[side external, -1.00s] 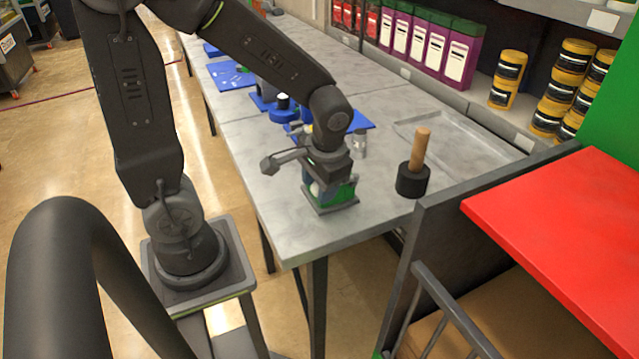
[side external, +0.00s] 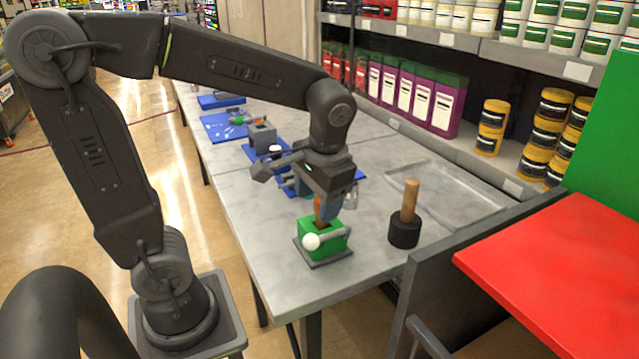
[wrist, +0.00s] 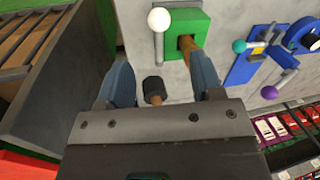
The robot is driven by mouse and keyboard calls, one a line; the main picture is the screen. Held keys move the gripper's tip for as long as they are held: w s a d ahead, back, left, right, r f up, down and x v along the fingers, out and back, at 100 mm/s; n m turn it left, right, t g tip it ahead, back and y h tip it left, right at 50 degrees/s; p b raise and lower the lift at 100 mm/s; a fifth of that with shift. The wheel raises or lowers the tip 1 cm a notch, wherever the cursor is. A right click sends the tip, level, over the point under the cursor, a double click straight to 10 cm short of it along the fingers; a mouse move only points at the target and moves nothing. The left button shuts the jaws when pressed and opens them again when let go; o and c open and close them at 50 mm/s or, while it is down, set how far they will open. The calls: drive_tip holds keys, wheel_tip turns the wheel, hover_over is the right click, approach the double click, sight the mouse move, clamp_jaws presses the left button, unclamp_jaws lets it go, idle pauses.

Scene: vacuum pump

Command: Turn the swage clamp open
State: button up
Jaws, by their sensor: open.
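The swage clamp is a green block (side external: 334,248) on a dark base near the table's front end. Its grey lever (side external: 333,234) ends in a white ball (side external: 311,242), and the lever lies across the block's near side. In the wrist view the green block (wrist: 201,19) and white ball (wrist: 158,19) are at the top. A copper-brown piece (wrist: 186,45) stands in the block's opening. My gripper (side external: 328,208) is above the clamp, pointing down. In the wrist view its two blue-grey fingers (wrist: 160,65) are wide apart with nothing between them gripped.
A black-headed mallet (side external: 404,231) with a wooden handle stands right of the clamp. Blue fixtures (wrist: 250,62) with coloured knobs lie further along the grey table. A dark panel and red surface (side external: 550,250) border the right. Bare table lies in front of the clamp.

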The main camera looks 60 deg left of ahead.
drive_tip(key=shift+d+r, duration=0.15)
drive_tip(key=shift+r, duration=0.7)
drive_tip(key=shift+d+r, duration=0.15)
drive_tip(key=shift+r, duration=0.7)
drive_tip(key=s+d+m+t+h, duration=0.2)
drive_tip(key=s+d+t, duration=0.1)
drive_tip(key=s+t, duration=0.3)
drive_tip(key=shift+f, duration=0.4)
